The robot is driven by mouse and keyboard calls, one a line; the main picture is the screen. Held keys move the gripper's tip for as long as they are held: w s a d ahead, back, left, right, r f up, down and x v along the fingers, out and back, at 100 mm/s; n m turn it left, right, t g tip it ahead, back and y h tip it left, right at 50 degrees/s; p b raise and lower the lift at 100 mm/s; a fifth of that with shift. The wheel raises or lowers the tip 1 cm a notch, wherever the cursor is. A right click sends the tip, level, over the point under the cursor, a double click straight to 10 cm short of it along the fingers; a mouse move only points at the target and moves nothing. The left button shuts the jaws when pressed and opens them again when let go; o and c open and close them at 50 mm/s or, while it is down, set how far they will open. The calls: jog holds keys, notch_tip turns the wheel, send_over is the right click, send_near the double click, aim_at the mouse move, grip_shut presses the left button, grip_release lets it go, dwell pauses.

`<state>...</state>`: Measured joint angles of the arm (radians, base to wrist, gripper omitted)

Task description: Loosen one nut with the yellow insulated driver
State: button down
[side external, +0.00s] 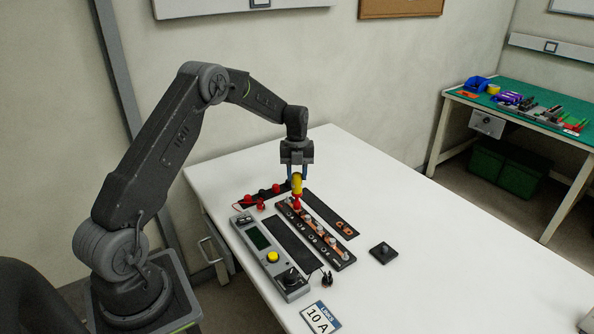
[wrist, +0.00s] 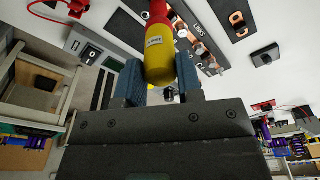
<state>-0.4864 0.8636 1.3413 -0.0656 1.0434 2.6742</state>
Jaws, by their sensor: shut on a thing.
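The yellow insulated driver (side external: 297,184) with a red lower part stands upright at the far end of the busbar block (side external: 335,256). My gripper (side external: 296,174) is shut on the driver's yellow handle. In the wrist view the driver (wrist: 159,55) sits between the two blue fingers of my gripper (wrist: 160,82). The driver's red end reaches down to the block's far end; its tip and the nut under it are hidden. Several copper busbars with nuts (side external: 320,230) run along the block, and some also show in the wrist view (wrist: 197,42).
A grey meter box (side external: 258,240) with a yellow button lies left of the block. Black strips (side external: 290,243) flank the block, one holding copper pieces (side external: 343,225). Red connectors (side external: 261,204) lie behind. A black knobbed piece (side external: 383,253) stands right. The white table (side external: 440,260) is clear further right.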

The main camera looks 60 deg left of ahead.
jog(key=shift+f, duration=0.2)
dwell(0.3)
jog(key=n, duration=0.6)
jog(key=shift+s+t, duration=0.1)
jog(key=shift+t, duration=0.3)
jog(key=n, duration=0.4)
jog(key=shift+r+n+t, duration=0.15)
jog(key=shift+n+t, duration=0.15)
jog(key=shift+n, duration=1)
jog(key=shift+s+n, duration=0.1)
jog(key=shift+n, duration=0.9)
jog(key=n, duration=0.4)
jog(key=shift+r+t+y, duration=0.1)
jog(key=shift+t+y, duration=0.2)
